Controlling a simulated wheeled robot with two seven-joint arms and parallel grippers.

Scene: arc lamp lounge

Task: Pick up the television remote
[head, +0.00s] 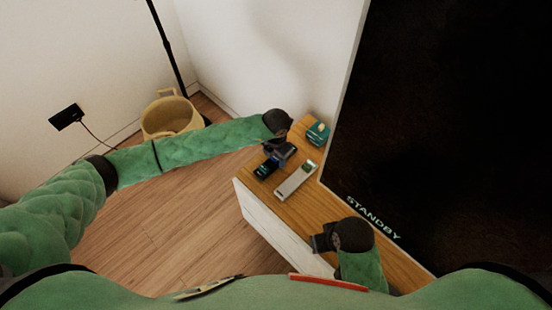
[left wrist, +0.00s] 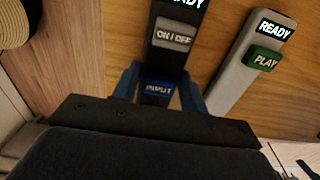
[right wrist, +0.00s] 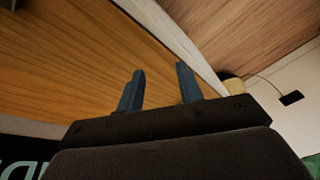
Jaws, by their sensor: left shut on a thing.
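A dark remote (head: 266,168) with ON/OFF and INPUT buttons lies on the wooden cabinet top; it also shows in the left wrist view (left wrist: 174,34). It looks like the television remote. My left gripper (head: 277,155) is shut on it, one blue finger on each side near the INPUT button. I cannot tell whether the remote is lifted. A silver remote (head: 296,180) with a green PLAY button lies beside it to the right, apart from the fingers; the left wrist view shows it too (left wrist: 248,68). My right gripper (head: 321,242) is open and empty above the cabinet's near part.
The cabinet top (head: 317,205) is bare between the silver remote and my right gripper. A teal object (head: 318,133) stands at its far end. A large dark screen reading STANDBY (head: 450,120) rises along the right. A yellow basket (head: 170,117) and a lamp pole (head: 168,48) stand behind my left arm.

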